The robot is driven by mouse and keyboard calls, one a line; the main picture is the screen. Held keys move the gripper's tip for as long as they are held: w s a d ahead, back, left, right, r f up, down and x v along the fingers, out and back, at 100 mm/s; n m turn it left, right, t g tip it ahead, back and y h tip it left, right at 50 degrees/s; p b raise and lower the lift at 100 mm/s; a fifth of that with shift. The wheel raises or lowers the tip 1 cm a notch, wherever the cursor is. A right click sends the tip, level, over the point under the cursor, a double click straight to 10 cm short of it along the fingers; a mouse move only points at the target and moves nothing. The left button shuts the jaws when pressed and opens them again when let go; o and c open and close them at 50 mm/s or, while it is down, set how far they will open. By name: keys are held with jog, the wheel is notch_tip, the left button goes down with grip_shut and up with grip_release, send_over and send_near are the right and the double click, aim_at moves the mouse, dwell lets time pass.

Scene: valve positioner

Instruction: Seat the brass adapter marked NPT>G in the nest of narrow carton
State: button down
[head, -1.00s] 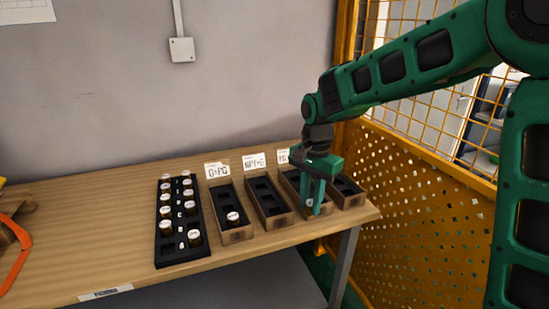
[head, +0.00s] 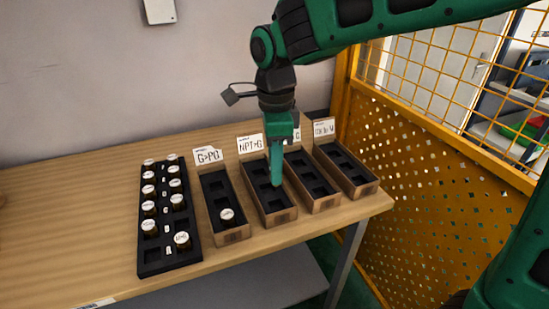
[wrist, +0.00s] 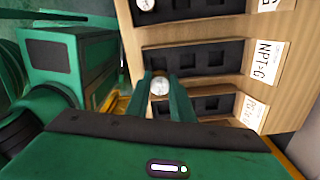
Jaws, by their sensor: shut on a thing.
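My gripper (head: 277,184) is shut on a small brass adapter (wrist: 160,84), whose round white top shows between the fingers in the wrist view. The mark on that top is too small to read. In the head view the fingertips are over the narrow carton labelled NPT>G (head: 290,216), towards its right side; the fingers hide the held adapter there. The carton's label also shows in the wrist view (wrist: 267,62). Its visible black nests look empty. In the wrist view the adapter appears near the carton's front end; I cannot tell its height above it.
A G>PG carton (head: 236,236) stands to the left with one white-topped adapter (head: 227,215) in its front nest. A black tray (head: 155,268) with several adapters is further left. Two more cartons (head: 327,203) (head: 368,188) stand close on the right, with visible nests empty. Yellow mesh fencing (head: 430,190) stands beyond.

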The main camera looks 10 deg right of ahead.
jog(key=shift+f, duration=3)
jog(key=shift+s+f, duration=0.1)
jog(key=shift+f, duration=1.25)
dwell(0.3)
jog(key=c, duration=1.5)
grip_release()
jog(key=shift+o, duration=0.2)
jog(key=shift+r, duration=0.1)
